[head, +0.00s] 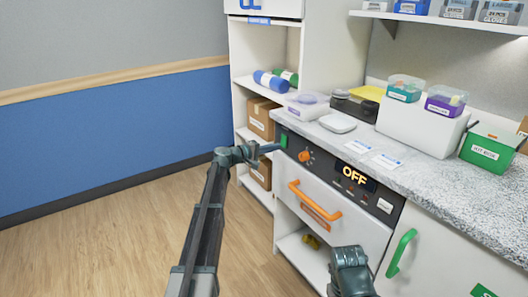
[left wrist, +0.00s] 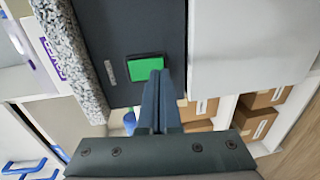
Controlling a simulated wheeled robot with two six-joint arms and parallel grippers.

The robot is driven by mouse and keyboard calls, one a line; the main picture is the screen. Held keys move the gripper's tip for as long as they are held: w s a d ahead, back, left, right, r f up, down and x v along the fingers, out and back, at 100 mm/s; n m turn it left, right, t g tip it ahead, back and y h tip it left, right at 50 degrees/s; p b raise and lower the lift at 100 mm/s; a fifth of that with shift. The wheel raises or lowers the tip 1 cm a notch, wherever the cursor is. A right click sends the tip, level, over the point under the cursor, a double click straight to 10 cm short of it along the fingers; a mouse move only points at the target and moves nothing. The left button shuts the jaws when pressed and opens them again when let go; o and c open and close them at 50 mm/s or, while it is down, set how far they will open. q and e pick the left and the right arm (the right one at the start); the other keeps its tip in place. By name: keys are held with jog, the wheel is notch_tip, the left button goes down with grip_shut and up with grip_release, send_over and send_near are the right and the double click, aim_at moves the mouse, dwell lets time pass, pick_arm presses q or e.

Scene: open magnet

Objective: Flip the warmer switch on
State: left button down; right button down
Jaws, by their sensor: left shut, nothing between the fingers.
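The warmer's dark control panel (head: 320,165) runs below the countertop, with a display (head: 355,175) reading OFF. The green switch (head: 284,140) is at the panel's left end. It also shows in the left wrist view (left wrist: 145,68), set in the dark panel beside a small label. My left gripper (head: 277,147) is shut and empty, its tips at the lower right edge of the switch in the left wrist view (left wrist: 158,76). I cannot tell whether they touch it. Part of my right arm's end (head: 350,270) shows low in the head view; its fingers cannot be made out.
An orange knob (head: 305,156) sits right of the switch. Below it is a drawer with an orange handle (head: 314,200). A green handle (head: 401,252) is on the right cabinet. Shelves with cardboard boxes (head: 262,117) stand behind my left gripper. The floor at left is clear.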

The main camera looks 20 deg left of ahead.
pick_arm(q)
jog(key=shift+w+d, duration=0.4)
jog(key=shift+w, duration=0.1)
pick_arm(e)
jog(key=shift+f, duration=0.1)
pick_arm(q)
jog(key=shift+f, duration=0.1)
jog(key=shift+w+d+f, duration=0.1)
jog(key=shift+w+d, duration=0.05)
jog(key=shift+w, duration=0.05)
pick_arm(e)
jog(key=shift+f, duration=0.1)
pick_arm(q)
jog(key=shift+s, duration=0.1)
